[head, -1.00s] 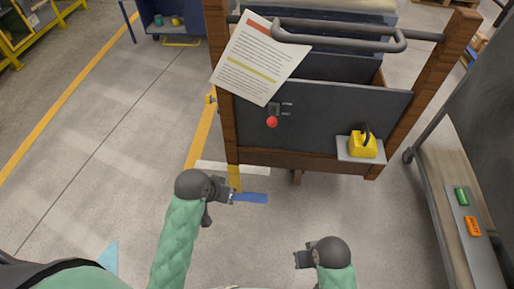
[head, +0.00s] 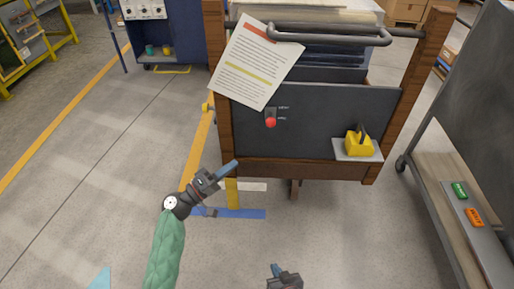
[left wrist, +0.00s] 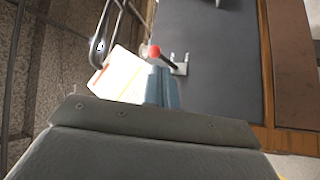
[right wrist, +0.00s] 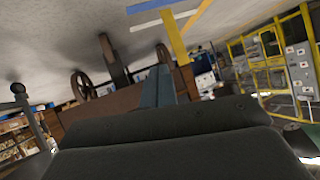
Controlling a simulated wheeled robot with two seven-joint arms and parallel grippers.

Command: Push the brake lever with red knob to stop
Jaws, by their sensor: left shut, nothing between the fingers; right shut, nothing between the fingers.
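The brake lever with its red knob (head: 270,122) sits on the dark front panel (head: 315,115) of a wood-framed cart, beside two small label marks. In the left wrist view the red knob (left wrist: 154,51) shows on a dark rod just beyond my fingertips, with a pale bracket beside it. My left gripper (head: 228,169) is shut and empty, below and left of the knob in the head view, apart from it. My right gripper (head: 275,270) is shut and empty, low at the bottom edge. In the right wrist view its fingers (right wrist: 157,88) point toward the cart's underside and wheels.
A yellow object (head: 359,144) stands on a small shelf at the panel's lower right. A side bench (head: 455,215) with green and orange blocks stands right. Floor in front is clear.

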